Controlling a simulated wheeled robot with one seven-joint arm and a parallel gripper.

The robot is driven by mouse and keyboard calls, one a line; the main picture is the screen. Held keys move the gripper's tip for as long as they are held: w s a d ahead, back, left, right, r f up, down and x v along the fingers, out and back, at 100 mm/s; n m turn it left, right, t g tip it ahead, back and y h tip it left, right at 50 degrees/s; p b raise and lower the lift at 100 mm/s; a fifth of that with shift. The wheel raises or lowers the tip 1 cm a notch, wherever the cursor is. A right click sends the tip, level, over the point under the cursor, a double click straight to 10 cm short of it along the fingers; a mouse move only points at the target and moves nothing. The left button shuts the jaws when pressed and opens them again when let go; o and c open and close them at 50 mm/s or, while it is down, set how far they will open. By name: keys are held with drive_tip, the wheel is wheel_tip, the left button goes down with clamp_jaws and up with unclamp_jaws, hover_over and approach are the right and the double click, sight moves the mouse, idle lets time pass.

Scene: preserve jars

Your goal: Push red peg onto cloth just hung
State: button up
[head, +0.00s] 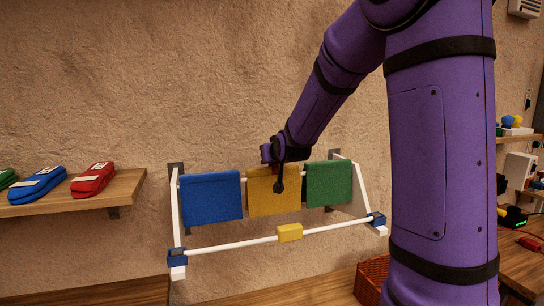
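A yellow cloth (262,200) hangs over the back rail of a white rack, between a blue cloth (211,198) and a green cloth (329,184). My gripper (275,158) is at the top edge of the yellow cloth, with my wrist partly in front of it. A small bit of red, which looks like the red peg (276,169), shows under the gripper at that edge. Most of it is hidden. The fingers are too small and covered to tell whether they are shut on it, or how far it sits on the cloth.
The rack's white front rail (245,242) carries a yellow block (290,232) and has blue end pieces. A wooden shelf (125,186) at left holds blue and red slipper-like items. A red-brown basket (371,281) stands low, beside my arm.

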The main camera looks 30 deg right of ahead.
drive_tip(key=shift+f, duration=0.3)
drive_tip(key=o, duration=0.9)
drive_tip(key=shift+c, duration=0.2)
drive_tip(key=v, duration=1)
drive_tip(key=shift+s+r, duration=0.2)
drive_tip(key=shift+s, duration=0.15)
drive_tip(key=shift+a, duration=0.15)
drive_tip(key=s+a+n+g+y, duration=0.1)
drive_tip(key=s+a+g, duration=0.3)
drive_tip(key=s, duration=0.9)
drive_tip(key=s+a+f+n+g+y, duration=0.1)
drive_tip(key=s+a+n+g+y, duration=0.1)
drive_tip(key=s+a, duration=0.7)
drive_tip(key=s+g, duration=0.1)
drive_tip(key=s, duration=0.3)
drive_tip(key=shift+s+f+g+y, duration=0.15)
drive_tip(key=shift+f+g+y, duration=0.2)
drive_tip(key=shift+g+y, duration=0.05)
